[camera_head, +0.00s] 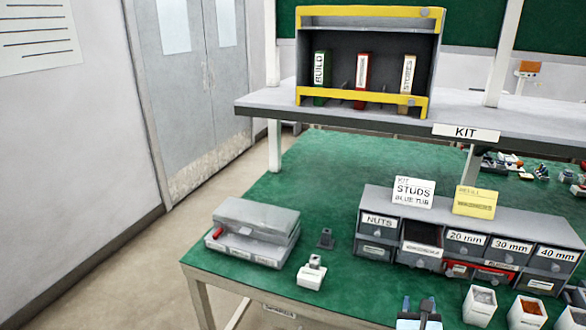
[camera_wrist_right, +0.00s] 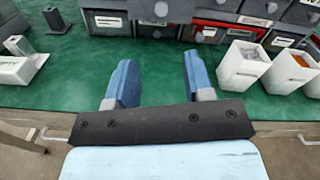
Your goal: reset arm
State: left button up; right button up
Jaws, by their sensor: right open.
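My right gripper (camera_head: 417,314) shows at the bottom edge of the head view, at the front edge of the green table. In the right wrist view the right gripper (camera_wrist_right: 158,84) has its two blue fingers wide apart with nothing between them. Green table top and the front of the drawer unit lie beyond the fingertips. My left gripper is not in either view.
The drawer unit (camera_head: 465,240) stands beyond the gripper, with white bins (camera_head: 480,305) to the right. A grey case (camera_head: 254,232) and a small white block (camera_head: 312,275) sit left. A shelf (camera_head: 380,120) holds a yellow-edged rack (camera_head: 367,12).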

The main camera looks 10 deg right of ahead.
jog(key=s+a+f+m+g+y+p, duration=0.1)
jog(key=s+a+m+g+y+p, duration=0.1)
jog(key=s+a+m+y+p, duration=0.3)
jog(key=s+a+f+m+g+y+p, duration=0.2)
jog(key=s+a+m+y+p, duration=0.3)
jog(key=s+a+m, duration=0.9)
jog(key=s+m+y, duration=0.2)
jog(key=m, duration=0.9)
jog(key=shift+s+f, duration=0.15)
jog(key=shift+s, duration=0.05)
